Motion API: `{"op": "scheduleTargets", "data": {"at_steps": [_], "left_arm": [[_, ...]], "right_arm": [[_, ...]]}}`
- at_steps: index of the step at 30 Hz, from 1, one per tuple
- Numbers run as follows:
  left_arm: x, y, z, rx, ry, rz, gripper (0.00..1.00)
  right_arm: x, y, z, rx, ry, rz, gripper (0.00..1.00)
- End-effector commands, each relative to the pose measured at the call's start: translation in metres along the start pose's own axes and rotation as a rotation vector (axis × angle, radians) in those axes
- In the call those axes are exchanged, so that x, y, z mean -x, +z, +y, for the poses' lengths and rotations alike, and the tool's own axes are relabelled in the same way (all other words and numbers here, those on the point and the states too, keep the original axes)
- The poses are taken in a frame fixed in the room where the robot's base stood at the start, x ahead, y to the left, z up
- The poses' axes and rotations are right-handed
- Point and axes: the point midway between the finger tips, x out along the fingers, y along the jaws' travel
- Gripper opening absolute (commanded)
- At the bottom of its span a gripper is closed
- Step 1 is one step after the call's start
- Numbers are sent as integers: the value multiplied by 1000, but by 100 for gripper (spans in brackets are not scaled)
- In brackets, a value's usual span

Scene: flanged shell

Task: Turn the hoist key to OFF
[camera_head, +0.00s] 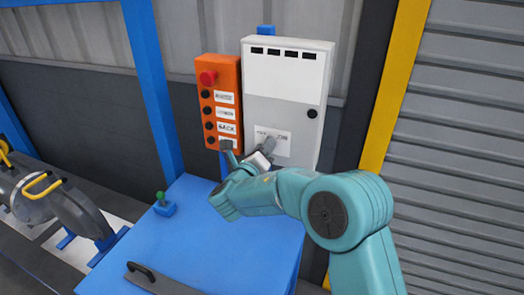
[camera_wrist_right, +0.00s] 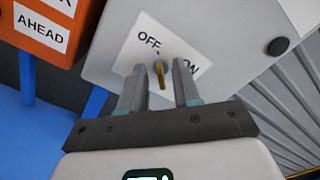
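The hoist key (camera_wrist_right: 160,76) is a small brass-coloured key in a white label plate (camera_wrist_right: 146,33) marked OFF on the left and ON on the right. The plate is on the front of the grey-white cabinet (camera_head: 284,100). My right gripper (camera_wrist_right: 159,68) is open, with one finger on each side of the key and a gap visible on both sides. In the head view my right gripper (camera_head: 248,148) is in front of the cabinet's lower part, and the key cannot be made out there. My left gripper is not in view.
An orange control box (camera_head: 220,100) with a red knob and several black buttons hangs left of the cabinet. A blue post (camera_head: 152,85) stands at left, a yellow post (camera_head: 395,85) at right.

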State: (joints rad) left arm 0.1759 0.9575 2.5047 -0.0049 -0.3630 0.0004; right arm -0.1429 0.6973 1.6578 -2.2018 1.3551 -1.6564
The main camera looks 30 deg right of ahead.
Motion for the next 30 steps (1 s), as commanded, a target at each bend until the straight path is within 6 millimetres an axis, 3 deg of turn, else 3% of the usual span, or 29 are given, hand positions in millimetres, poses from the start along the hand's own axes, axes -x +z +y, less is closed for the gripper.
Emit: {"op": "scheduleTargets", "data": {"at_steps": [5, 15, 21, 30], "left_arm": [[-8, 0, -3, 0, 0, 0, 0], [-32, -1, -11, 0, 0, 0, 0], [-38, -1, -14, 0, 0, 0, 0], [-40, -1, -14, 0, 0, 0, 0]], "right_arm": [[18, -1, 2, -1, 3, -2, 32], [106, -1, 3, -1, 4, -6, 32], [145, -1, 2, -1, 2, -3, 32], [163, 0, 0, -1, -1, 0, 32]]}}
